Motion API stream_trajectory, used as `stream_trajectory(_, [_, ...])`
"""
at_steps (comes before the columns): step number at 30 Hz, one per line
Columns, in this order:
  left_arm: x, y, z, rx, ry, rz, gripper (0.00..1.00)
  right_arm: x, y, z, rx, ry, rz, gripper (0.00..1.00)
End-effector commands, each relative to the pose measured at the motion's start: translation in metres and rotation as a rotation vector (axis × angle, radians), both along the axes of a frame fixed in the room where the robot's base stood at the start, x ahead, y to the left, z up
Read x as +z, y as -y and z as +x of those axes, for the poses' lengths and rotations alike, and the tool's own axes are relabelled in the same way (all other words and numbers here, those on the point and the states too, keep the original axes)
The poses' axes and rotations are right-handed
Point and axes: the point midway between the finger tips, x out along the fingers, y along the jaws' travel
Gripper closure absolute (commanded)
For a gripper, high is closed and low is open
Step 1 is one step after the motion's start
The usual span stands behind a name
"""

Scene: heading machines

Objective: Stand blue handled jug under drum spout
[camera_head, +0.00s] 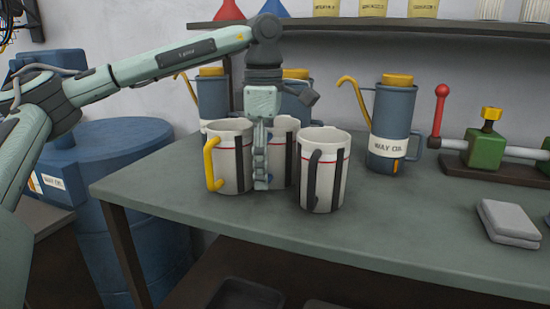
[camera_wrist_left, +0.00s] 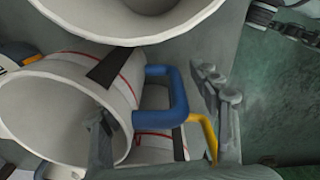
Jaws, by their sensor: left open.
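The blue handle (camera_wrist_left: 178,90) shows in the left wrist view on a white jug (camera_wrist_left: 70,108) with a red line. In the head view this is probably the middle jug (camera_head: 284,125), mostly hidden behind my gripper; its handle cannot be made out there. My left gripper (camera_head: 262,184) points down among the jugs. In the wrist view its open fingers (camera_wrist_left: 162,122) lie either side of the blue handle, with no visible grip. The blue drum (camera_head: 125,160) stands left of the table; its spout is not visible, and my arm covers part of the drum.
A yellow-handled jug (camera_head: 232,165) and a black-handled jug (camera_head: 322,180) stand close on either side. Blue oil cans (camera_head: 392,120) stand behind. A green device with a red-knobbed lever (camera_head: 440,110) and grey pads (camera_head: 508,222) are right. The front table top (camera_head: 400,235) is clear.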

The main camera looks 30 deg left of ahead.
Motion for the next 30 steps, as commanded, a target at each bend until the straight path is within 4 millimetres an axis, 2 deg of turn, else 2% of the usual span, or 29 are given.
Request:
stream_trajectory(6, [-0.0012,0.0002,0.0001,0.000,0.000,-0.001,0.37,-0.0005,-0.0003,0.0004,0.000,0.001,0.001,0.60])
stream_trajectory(7, [-0.0011,0.0002,0.0001,0.000,0.000,0.000,0.40,-0.0005,-0.0003,0.0004,0.000,0.001,0.001,0.60])
stream_trajectory(21, [-0.0010,0.0001,0.0000,0.000,0.000,0.000,0.98,-0.0006,-0.0007,0.0006,0.001,0.002,0.001,0.60])
stream_trajectory(30, [-0.0001,0.0001,0.0000,0.000,0.000,0.000,1.00,-0.0004,-0.0008,0.0005,0.000,0.001,0.001,0.60])
